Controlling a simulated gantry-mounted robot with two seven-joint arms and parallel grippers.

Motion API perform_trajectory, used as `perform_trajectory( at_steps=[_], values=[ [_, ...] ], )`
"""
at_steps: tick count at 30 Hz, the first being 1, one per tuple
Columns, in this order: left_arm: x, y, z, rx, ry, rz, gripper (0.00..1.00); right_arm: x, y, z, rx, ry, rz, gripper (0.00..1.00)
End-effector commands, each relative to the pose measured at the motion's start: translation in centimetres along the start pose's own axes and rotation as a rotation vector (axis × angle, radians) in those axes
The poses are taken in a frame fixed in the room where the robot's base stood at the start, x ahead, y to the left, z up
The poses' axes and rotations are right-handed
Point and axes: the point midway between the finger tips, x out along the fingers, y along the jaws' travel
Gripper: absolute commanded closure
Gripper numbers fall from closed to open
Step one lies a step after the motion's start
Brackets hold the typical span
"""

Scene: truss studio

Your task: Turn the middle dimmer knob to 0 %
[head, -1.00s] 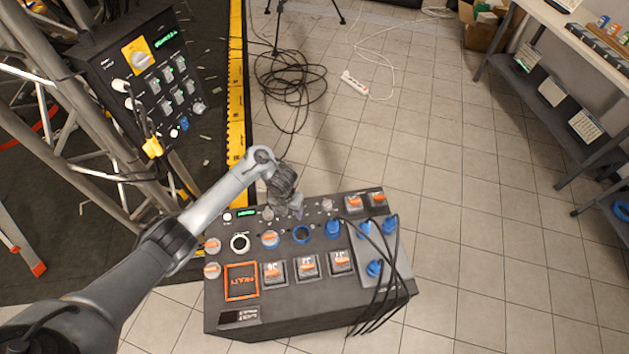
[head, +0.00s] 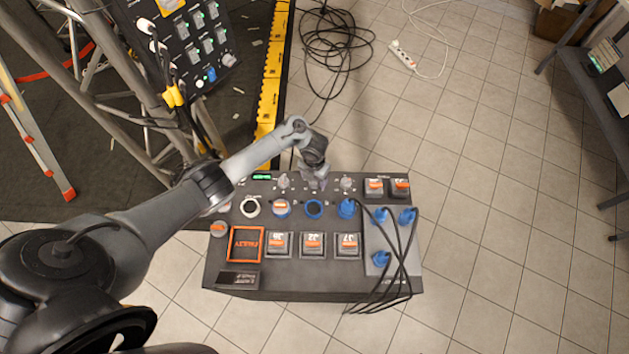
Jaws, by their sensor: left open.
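The control box (head: 330,285) stands on the tiled floor, its dark top panel facing up. Along its far edge is a row of small grey dimmer knobs. The left knob (head: 283,181) and the right knob (head: 346,184) show on either side of my left gripper (head: 316,183). A small green display (head: 262,177) is lit at the row's left end. My right gripper is out of view.
Blue plugs (head: 381,259) with black cables fill the panel's right side. Orange-marked switches (head: 312,243) and blue and white round sockets lie nearer. A wall panel and metal truss stand at the left.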

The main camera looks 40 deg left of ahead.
Motion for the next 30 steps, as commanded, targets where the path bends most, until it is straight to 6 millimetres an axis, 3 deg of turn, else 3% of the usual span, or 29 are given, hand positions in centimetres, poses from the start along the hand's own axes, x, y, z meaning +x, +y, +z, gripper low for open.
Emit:
perform_trajectory(
  at_steps=[6, 16, 27, 30],
  values=[
    [1.6, 0.0, 0.0, -0.001, 0.000, 0.000, 0.34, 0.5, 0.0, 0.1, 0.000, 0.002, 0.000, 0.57],
    [1.7, 0.0, 0.0, 0.001, -0.001, 0.000, 0.34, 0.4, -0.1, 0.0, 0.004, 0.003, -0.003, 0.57],
    [1.7, 0.0, 0.0, 0.000, -0.001, 0.001, 0.89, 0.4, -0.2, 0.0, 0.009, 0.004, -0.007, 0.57],
    [1.7, 0.0, 0.0, -0.002, -0.001, 0.001, 0.90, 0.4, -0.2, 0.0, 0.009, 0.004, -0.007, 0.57]
  ],
)
